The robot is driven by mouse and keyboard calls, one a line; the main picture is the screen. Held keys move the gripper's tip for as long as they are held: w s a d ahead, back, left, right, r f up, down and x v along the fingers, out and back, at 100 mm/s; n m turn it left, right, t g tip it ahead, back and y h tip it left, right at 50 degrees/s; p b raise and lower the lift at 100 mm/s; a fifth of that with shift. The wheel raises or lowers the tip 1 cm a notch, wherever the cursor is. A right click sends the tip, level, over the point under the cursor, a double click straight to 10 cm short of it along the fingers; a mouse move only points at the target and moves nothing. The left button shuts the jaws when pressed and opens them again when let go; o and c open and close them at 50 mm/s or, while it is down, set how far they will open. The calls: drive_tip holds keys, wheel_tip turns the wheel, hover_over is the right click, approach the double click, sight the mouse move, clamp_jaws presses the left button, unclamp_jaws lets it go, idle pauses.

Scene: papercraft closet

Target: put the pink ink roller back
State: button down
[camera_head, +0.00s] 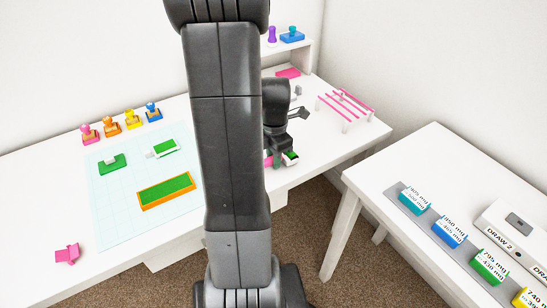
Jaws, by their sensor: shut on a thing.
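My gripper (280,156) is low over the right part of the white table, partly hidden by my own arm. It is shut on a small pink thing (268,161), seemingly the pink ink roller, of which only a little shows beside the fingers. A small white and green piece (291,157) shows at the right of the fingers; I cannot tell whether it touches them. A pink rack with several bars (345,105) stands to the right of my gripper, near the table's right edge.
Several stamps (110,125) stand along the table's back left. A pale mat (115,210) carries an orange-framed green pad (166,190) and green pieces. A pink piece (67,253) lies front left. A side table (400,165) with labelled blocks stands right, across a floor gap.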

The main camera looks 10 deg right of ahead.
drive_tip(key=shift+f, duration=0.15)
drive_tip(key=c, duration=1.3)
unclamp_jaws()
wheel_tip(320, 180, up, 12)
drive_tip(key=p, duration=0.1)
drive_tip(key=shift+r+p, duration=0.25)
drive_tip(key=shift+p, duration=0.1)
drive_tip(key=shift+d, duration=0.1)
